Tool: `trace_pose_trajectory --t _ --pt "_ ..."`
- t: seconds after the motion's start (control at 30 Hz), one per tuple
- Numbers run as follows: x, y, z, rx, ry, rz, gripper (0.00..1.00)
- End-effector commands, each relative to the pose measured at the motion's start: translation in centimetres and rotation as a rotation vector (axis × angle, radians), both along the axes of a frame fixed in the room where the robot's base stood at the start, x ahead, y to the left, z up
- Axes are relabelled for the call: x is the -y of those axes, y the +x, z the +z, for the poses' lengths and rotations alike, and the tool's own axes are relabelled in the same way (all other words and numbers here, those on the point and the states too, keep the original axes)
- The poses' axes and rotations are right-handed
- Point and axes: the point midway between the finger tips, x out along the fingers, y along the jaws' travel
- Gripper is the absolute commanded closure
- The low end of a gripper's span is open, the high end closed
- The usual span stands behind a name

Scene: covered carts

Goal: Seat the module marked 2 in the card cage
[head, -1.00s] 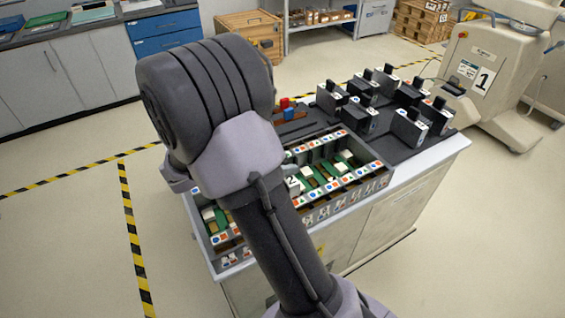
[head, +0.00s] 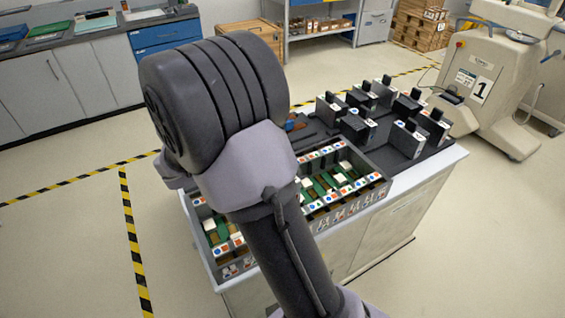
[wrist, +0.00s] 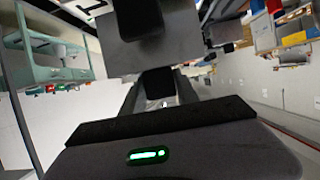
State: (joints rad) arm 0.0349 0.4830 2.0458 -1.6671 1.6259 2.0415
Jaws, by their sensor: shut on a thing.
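In the wrist view my gripper (wrist: 163,88) is shut on a grey module (wrist: 182,45) at the top of the picture. Only a piece of a dark mark shows at its upper left edge, so I cannot read the number. In the head view my arm hides the gripper and the held module. The card cage (head: 352,204) is a long open grey box on the cart, with green boards, white blocks and coloured shape labels along its rims. My arm covers its middle, so which slot the module is over cannot be told.
Several grey modules with black handles (head: 408,138) stand on the cart's dark top (head: 436,152) behind the cage. A beige machine marked 1 (head: 490,75) stands at the right. A blue block (head: 290,126) lies beside my arm. Floor at left is clear.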

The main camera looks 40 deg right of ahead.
Motion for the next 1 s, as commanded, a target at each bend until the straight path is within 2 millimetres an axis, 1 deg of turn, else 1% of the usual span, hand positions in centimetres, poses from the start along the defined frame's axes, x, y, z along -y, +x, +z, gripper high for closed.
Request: trace_pose_trajectory --t 0.1,0.23,1.0 --pt "0.01 0.01 0.74 0.000 0.000 0.000 1.00" --pt "0.01 0.00 1.08 0.001 -0.001 0.000 1.00" --pt "0.01 0.00 0.93 0.001 0.000 0.000 1.00"
